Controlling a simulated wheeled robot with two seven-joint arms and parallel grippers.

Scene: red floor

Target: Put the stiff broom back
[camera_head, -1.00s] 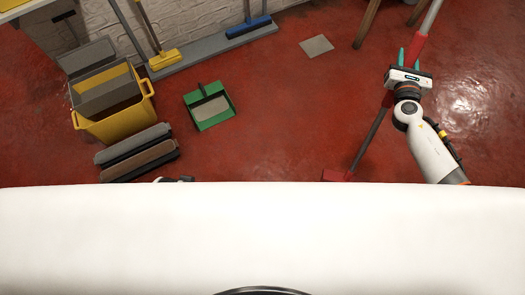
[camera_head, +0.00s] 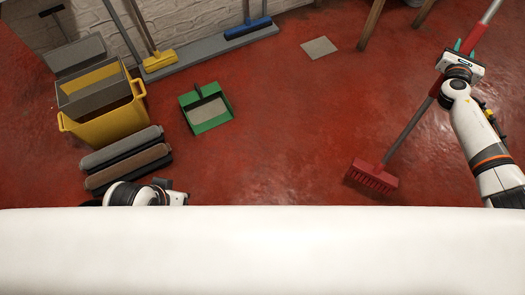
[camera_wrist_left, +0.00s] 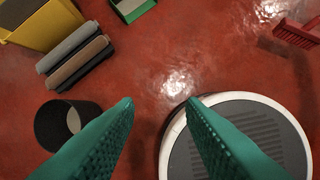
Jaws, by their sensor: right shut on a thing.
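The stiff broom has a red head (camera_head: 371,177) with bristles and a long grey and red handle (camera_head: 410,122). It leans in the right part of the head view, its head low by the floor. My right gripper (camera_head: 465,50) is shut on the red grip of the handle, well above the head. In the left wrist view the red broom head (camera_wrist_left: 298,32) shows at the top right corner. My left gripper (camera_wrist_left: 160,103) is open and empty, its green fingers wide apart. In the head view only my left arm shows at the bottom left.
A grey ledge (camera_head: 210,48) along the wall holds a yellow broom (camera_head: 160,60) and a blue broom (camera_head: 248,28). A yellow bucket (camera_head: 105,122), grey and brown rolls (camera_head: 125,160) and a green dustpan (camera_head: 207,117) stand left. A black bin (camera_wrist_left: 66,122) is near my left gripper. The middle floor is clear.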

